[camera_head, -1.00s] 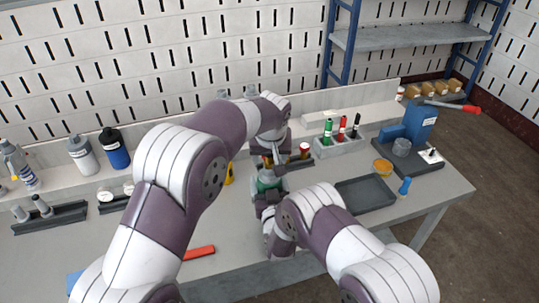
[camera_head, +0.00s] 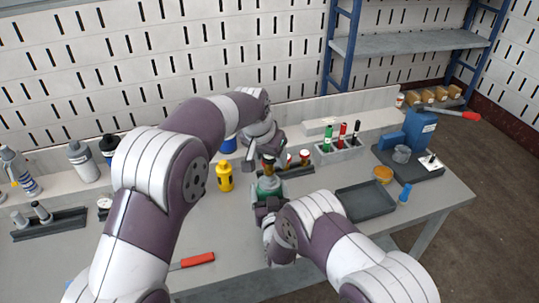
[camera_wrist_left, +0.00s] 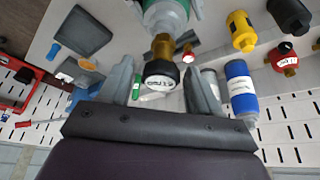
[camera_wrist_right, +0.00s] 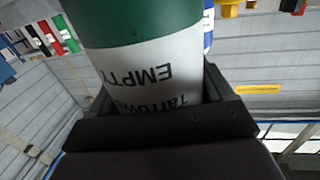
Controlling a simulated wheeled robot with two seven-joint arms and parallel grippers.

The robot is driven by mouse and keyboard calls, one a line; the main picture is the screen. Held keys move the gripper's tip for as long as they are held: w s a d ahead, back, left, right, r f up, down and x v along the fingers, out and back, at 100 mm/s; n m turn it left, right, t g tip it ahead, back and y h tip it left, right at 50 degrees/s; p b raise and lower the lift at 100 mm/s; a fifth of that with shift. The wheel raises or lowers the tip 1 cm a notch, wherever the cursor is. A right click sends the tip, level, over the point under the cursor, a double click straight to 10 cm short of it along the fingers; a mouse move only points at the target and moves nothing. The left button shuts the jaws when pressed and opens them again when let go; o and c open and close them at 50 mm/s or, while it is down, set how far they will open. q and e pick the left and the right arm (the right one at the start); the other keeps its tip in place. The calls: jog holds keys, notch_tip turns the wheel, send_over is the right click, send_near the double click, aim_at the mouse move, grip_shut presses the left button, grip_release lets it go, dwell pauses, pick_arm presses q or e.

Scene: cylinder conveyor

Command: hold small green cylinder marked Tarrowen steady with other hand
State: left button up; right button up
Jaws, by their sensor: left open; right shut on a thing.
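The small green cylinder (camera_head: 269,187) stands upright at the middle of the bench. In the right wrist view its green and white body (camera_wrist_right: 150,60) shows the words EMPTY and Tarrowen, upside down. My right gripper (camera_head: 267,206) is shut on this body from the near side. My left gripper (camera_head: 267,157) is above it, open. In the left wrist view its two fingers (camera_wrist_left: 158,72) stand apart on either side of the cylinder's brass neck (camera_wrist_left: 162,46) and dark, white-labelled top (camera_wrist_left: 160,78). I cannot tell whether they touch it.
A yellow bottle (camera_head: 224,177) stands left of the cylinder. A dark tray (camera_head: 366,201), a blue-grey machine (camera_head: 418,128) and a rack of coloured cylinders (camera_head: 340,149) are to the right. A red-handled tool (camera_head: 192,261) lies near the front left.

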pick_arm(q)
jog(key=m+h, duration=0.1)
jog(key=m, duration=0.2)
jog(key=shift+w+m+g, duration=0.1)
jog(key=shift+m+g, duration=0.2)
jog(key=shift+g, duration=0.1)
jog(key=shift+m+g+h, duration=0.4)
jog(key=shift+m, duration=0.8)
jog(key=shift+f, duration=1.25)
